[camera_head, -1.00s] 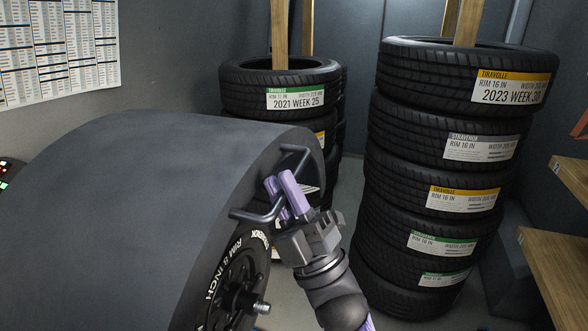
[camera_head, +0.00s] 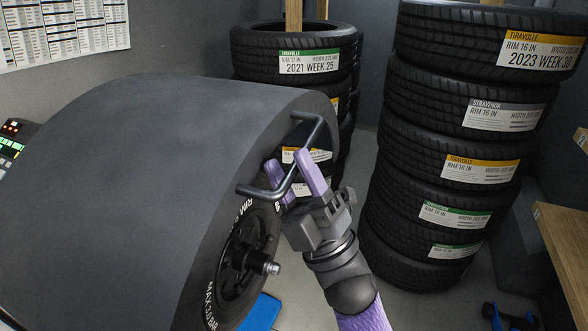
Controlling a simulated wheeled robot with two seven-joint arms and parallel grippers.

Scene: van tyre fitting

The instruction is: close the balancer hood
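The balancer hood (camera_head: 150,180) is a large dark grey curved cover filling the left of the view. It lies low over a black wheel (camera_head: 236,270), whose lower side shows beneath the hood's edge. A black bar handle (camera_head: 306,136) sticks out from the hood's right side. My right gripper (camera_head: 290,163) is at this handle, its two purple fingers spread apart. The bar appears to pass between the fingers, with a gap visible; whether either finger touches it I cannot tell. My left gripper is not in view.
A tall tyre stack (camera_head: 450,130) stands to the right, and another stack (camera_head: 292,52) stands behind the handle. Wooden shelving (camera_head: 565,250) is at the right edge. A lit control panel (camera_head: 12,140) shows at the far left. Some floor is clear beside my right arm.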

